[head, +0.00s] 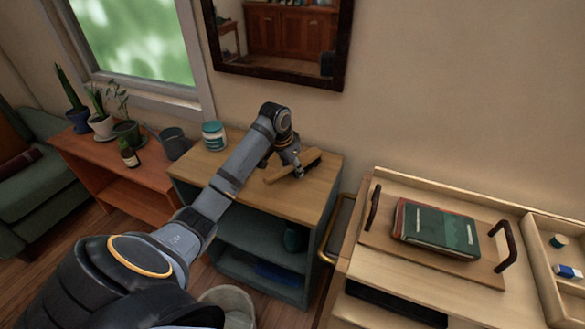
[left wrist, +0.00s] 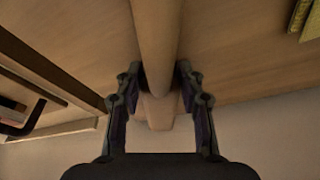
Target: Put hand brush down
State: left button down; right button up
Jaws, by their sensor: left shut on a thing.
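The wooden hand brush (head: 294,165) is over the wooden top of the small cabinet (head: 310,190) in the head view. My left gripper (head: 298,172) is shut on it. In the left wrist view the brush's pale handle (left wrist: 155,45) runs between the two fingers of the left gripper (left wrist: 160,90), down from the top edge. The brush is at or just above the cabinet top; I cannot tell whether it touches. The bristles are not clearly seen. My right gripper is not in view.
A trolley (head: 350,262) at right holds a tray with books (head: 437,228). The cabinet's front right top is clear.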

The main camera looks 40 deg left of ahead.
pick_arm(q)
jog(key=shift+r, duration=0.1)
jog(key=c, duration=0.8)
grip_release()
jog(key=v, duration=1.2)
jog(key=shift+p, duration=0.35)
